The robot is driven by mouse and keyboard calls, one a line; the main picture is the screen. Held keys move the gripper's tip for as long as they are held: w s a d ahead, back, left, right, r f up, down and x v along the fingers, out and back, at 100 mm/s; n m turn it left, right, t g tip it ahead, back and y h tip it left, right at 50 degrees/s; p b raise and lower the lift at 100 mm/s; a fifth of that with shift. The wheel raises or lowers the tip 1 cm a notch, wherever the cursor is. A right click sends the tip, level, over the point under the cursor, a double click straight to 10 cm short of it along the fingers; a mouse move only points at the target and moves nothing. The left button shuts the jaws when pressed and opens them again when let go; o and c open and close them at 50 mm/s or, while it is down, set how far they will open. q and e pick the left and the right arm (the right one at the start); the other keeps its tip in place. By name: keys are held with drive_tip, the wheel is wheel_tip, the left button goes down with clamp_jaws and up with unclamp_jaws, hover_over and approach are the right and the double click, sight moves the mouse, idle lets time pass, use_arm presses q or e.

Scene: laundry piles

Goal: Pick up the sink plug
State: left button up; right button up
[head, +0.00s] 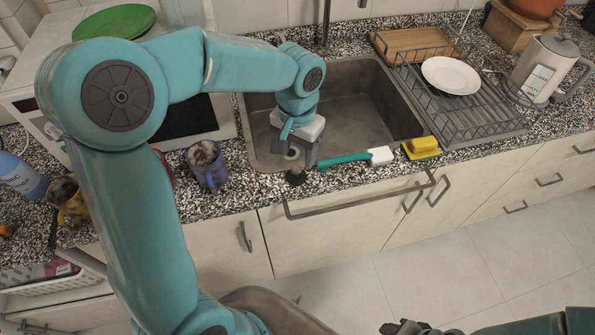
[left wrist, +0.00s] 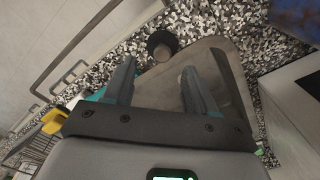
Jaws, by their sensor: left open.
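The sink plug (head: 296,175) is a small dark round piece on the speckled counter at the sink's front edge. It also shows in the left wrist view (left wrist: 161,44) as a black disc with a brownish middle, beyond and between the fingertips. My left gripper (head: 288,138) is over the front left part of the sink, pointing down, open and empty, and apart from the plug. Its two fingers (left wrist: 158,80) are spread in the left wrist view. My right gripper (head: 405,327) shows only in part at the bottom edge; its jaws are unclear.
A teal-handled brush (head: 345,159) and a yellow sponge (head: 421,147) lie on the sink's front rim, right of the plug. A blue mug (head: 208,168) stands to the left. The sink (head: 375,105) is empty. A dish rack (head: 470,110) with a white plate stands right.

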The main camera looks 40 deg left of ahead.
sight(296, 168)
use_arm(q)
drive_tip(key=f, duration=0.5)
drive_tip(key=shift+s+a+p, duration=0.1)
drive_tip(key=shift+a+p, duration=0.15)
drive_tip(key=shift+p, duration=0.15)
drive_tip(key=shift+w+d+f, duration=0.1)
drive_tip(key=shift+w+f, duration=0.2)
drive_tip(key=shift+w, duration=0.05)
drive_tip(key=shift+s+r, duration=0.1)
drive_tip(key=shift+s, duration=0.3)
drive_tip(key=c, duration=1.1)
drive_tip(key=shift+w, duration=0.15)
clamp_jaws()
